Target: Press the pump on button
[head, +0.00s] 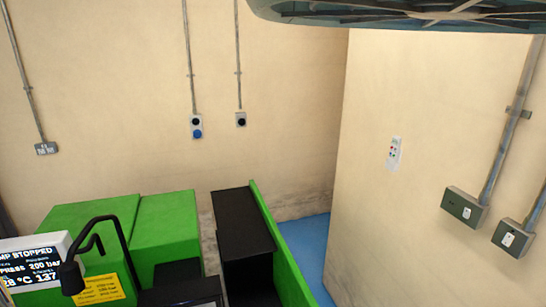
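A pump on button cannot be made out for certain. At the lower left, a display (32,262) on the green machine (165,230) is cut off by the frame edge. A small white panel (394,153) with tiny coloured spots, some green and red, is on the right wall. A grey wall box (196,127) with a black and a blue round part is on the back wall. A smaller box (241,119) with one black round part is beside it. My gripper is not in view.
A black curved stalk (112,222) stands in front of the machine. A yellow label (98,289) is on the machine's front. Blue floor (308,245) shows between machine and right wall. Grey switch boxes (465,207) are at right. A round ribbed fixture (400,14) hangs overhead.

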